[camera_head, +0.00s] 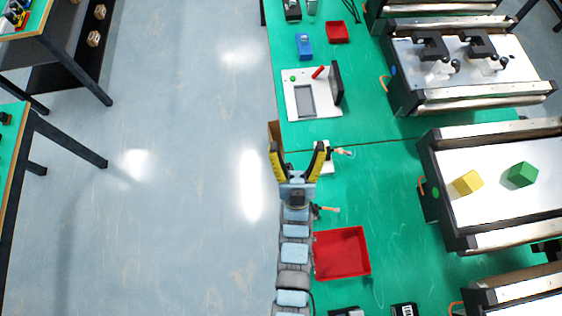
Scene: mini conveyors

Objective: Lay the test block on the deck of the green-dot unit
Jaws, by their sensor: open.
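The green-dot unit is a mini conveyor at the right, with a green dot (435,192) on its near-left end and a white deck (490,208) between metal rails. A yellow block (467,182) and a green block (521,174) sit apart on that deck. I cannot tell which object is the test block. A blue block-like object (304,45) lies on the green table near the top. My gripper (297,150) is open, with yellow-and-black fingers spread at the table's left edge, left of the green-dot unit. Nothing shows between the fingers.
Another conveyor (455,78) with a blue dot and black clamps stands at the upper right; part of a third (520,295) shows below. A red tray (342,253), small red bin (337,32) and white panel (305,98) are on the table. A brown object (273,133) is partly hidden behind my gripper.

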